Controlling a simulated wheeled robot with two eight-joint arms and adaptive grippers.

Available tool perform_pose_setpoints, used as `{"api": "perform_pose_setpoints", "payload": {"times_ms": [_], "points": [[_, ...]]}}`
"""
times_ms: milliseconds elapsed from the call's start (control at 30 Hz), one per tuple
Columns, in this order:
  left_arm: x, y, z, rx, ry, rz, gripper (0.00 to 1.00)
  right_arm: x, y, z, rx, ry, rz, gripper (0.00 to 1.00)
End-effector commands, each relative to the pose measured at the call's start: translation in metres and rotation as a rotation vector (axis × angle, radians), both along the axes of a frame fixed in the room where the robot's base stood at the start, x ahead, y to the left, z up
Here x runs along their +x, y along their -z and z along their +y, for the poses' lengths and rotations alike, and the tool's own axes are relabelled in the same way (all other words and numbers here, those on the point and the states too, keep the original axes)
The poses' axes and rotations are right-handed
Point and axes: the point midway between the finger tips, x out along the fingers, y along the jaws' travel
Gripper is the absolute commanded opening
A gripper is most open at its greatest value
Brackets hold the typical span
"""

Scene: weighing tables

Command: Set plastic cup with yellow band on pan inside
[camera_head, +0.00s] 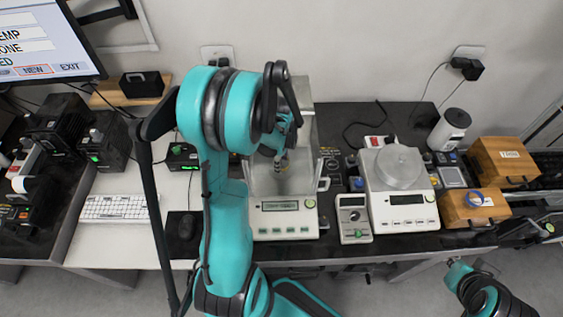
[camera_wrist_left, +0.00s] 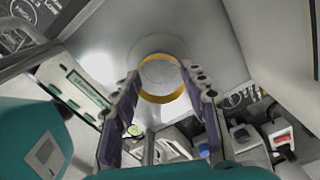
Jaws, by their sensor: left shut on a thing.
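The plastic cup with the yellow band (camera_wrist_left: 163,98) is between the two fingers of my left gripper (camera_wrist_left: 166,84) in the left wrist view. The fingers are shut on it, one at each side. The pan (camera_wrist_left: 133,45), a pale round disc, shows behind the cup; I cannot tell if they touch. In the head view my left gripper (camera_head: 281,160) reaches down into the glass chamber of the balance (camera_head: 284,218). The arm partly covers the chamber there. My right arm shows at the lower right, its gripper unclear.
The chamber walls stand close around my left gripper. A second balance (camera_head: 402,213) with a round metal pan stands to the right, beside a small meter (camera_head: 354,218). Wooden boxes (camera_head: 503,160) stand at the far right.

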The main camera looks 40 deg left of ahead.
Motion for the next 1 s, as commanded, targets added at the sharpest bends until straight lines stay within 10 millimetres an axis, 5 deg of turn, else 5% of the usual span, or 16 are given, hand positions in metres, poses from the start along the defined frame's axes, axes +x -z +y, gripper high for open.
{"api": "perform_pose_setpoints", "payload": {"times_ms": [300, 333, 400, 767, 1000], "points": [[0.000, 0.004, 0.000, 0.000, 0.000, 0.000, 0.24, 0.000, 0.004, 0.000, 0.000, 0.000, 0.000, 0.00], [0.000, 0.003, 0.000, 0.000, 0.000, 0.000, 0.48, 0.000, 0.003, 0.000, 0.000, 0.000, 0.000, 0.00], [0.000, 0.002, 0.000, 0.000, 0.000, 0.000, 0.64, 0.000, 0.003, 0.000, 0.000, 0.000, 0.000, 0.00], [0.000, -0.002, 0.000, 0.000, 0.000, 0.000, 0.64, 0.000, -0.001, 0.000, 0.000, 0.000, 0.000, 0.00], [0.000, -0.043, 0.000, 0.000, 0.000, 0.000, 0.64, 0.000, -0.014, 0.000, 0.000, 0.000, 0.000, 0.00]]}}
